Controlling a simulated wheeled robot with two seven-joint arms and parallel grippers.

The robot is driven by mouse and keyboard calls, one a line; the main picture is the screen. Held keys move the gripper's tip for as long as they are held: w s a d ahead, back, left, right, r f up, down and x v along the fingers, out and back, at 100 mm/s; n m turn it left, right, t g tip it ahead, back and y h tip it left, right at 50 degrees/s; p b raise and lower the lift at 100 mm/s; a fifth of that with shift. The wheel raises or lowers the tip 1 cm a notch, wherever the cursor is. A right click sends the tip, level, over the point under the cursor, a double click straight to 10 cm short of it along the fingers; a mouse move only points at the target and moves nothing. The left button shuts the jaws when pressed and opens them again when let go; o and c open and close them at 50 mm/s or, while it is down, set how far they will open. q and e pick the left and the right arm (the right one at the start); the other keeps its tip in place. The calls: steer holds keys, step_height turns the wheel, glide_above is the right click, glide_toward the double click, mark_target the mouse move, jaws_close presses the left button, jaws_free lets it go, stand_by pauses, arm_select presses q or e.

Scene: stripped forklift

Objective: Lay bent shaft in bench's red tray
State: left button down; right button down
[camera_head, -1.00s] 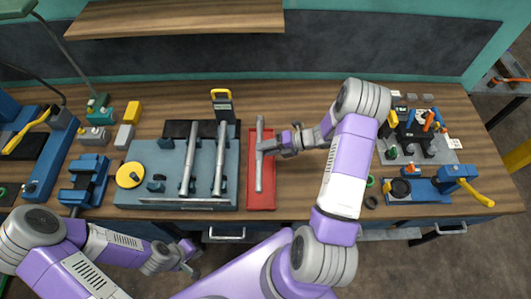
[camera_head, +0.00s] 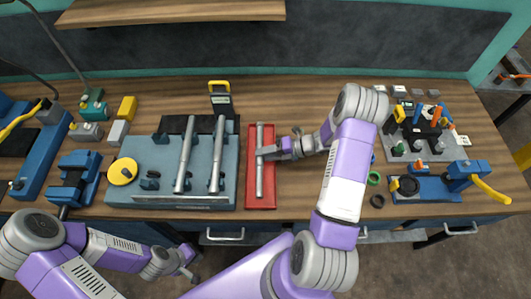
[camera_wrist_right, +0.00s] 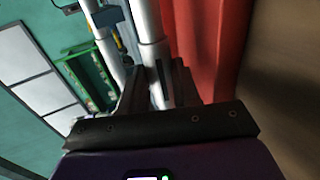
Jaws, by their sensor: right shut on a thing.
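The grey metal shaft (camera_head: 260,177) lies lengthwise within the outline of the red tray (camera_head: 268,203) on the bench. No bend in it can be made out. My right gripper (camera_head: 266,151) comes from the right and is shut on the shaft near its middle. In the right wrist view the shaft (camera_wrist_right: 147,25) runs between the fingers (camera_wrist_right: 155,88), with the red tray (camera_wrist_right: 215,45) beside it. Whether the shaft touches the tray floor is hard to tell. My left gripper (camera_head: 190,270) hangs in front of the bench, away from the tray; its jaws are too small to read.
Two similar shafts (camera_head: 186,155) (camera_head: 217,155) rest on the blue-grey fixture (camera_head: 150,197) just left of the tray. A yellow-handled device (camera_head: 221,98) stands behind it. Dark and green rings (camera_head: 374,178) and a blue clamp (camera_head: 430,188) lie to the right.

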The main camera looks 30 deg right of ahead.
steer(key=shift+w+f, duration=0.1)
steer(key=shift+f, duration=0.1)
steer(key=c, duration=0.7)
jaws_free()
steer(key=shift+c, duration=0.2)
steer(key=shift+o, duration=1.1)
steer(key=shift+s+f, duration=0.2)
steer(key=shift+c, duration=0.2)
